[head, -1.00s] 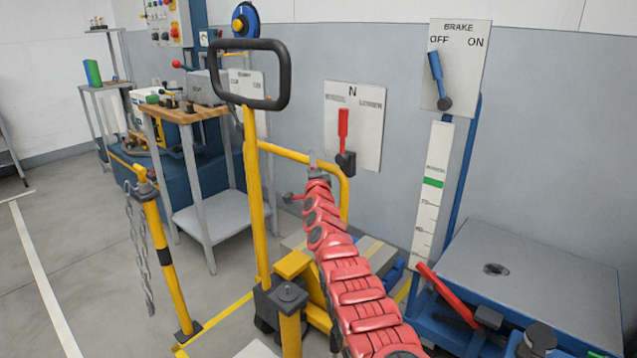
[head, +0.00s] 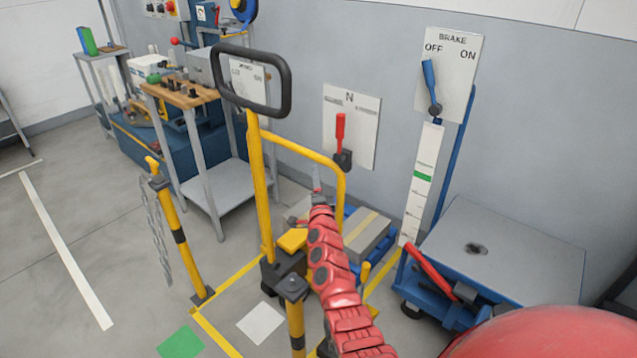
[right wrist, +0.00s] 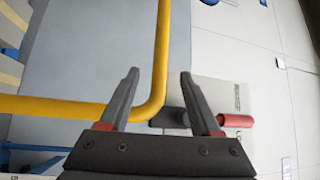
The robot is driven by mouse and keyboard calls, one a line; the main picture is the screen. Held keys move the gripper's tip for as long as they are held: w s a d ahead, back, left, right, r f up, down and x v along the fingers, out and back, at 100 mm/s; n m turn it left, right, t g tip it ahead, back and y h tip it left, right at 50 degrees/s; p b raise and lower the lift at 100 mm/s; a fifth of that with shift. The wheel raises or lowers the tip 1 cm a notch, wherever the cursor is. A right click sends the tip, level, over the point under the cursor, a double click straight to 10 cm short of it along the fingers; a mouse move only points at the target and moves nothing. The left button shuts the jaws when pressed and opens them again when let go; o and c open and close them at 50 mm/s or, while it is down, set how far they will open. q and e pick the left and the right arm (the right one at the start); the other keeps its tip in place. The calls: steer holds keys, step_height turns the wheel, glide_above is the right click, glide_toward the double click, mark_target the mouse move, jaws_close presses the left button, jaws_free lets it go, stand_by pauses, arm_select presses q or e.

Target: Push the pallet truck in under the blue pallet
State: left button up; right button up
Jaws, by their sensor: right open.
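The pallet truck has a tall yellow drawbar (head: 262,190) topped by a black loop handle (head: 287,85). The drawbar stands upright and its dark base is near the floor. The blue pallet (head: 386,229) lies behind it, carrying a grey load with a tan stripe; my right arm hides part of it. My right gripper (head: 316,182) is raised to the right of the drawbar, apart from the loop handle. In the right wrist view the right gripper (right wrist: 160,77) is open, with a bent yellow tube (right wrist: 158,85) beyond its fingers; contact is unclear. My left gripper is out of view.
A yellow post with a chain (head: 178,235) stands left. A blue lift table (head: 510,250) with a red lever stands right. A wall plate holds a red lever (head: 341,135); a brake board (head: 449,75) is beside it. Open floor lies left, with green (head: 181,342) and white (head: 260,323) squares.

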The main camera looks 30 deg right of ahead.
steer(key=shift+p+v, duration=1.05)
steer(key=shift+v, duration=1.65)
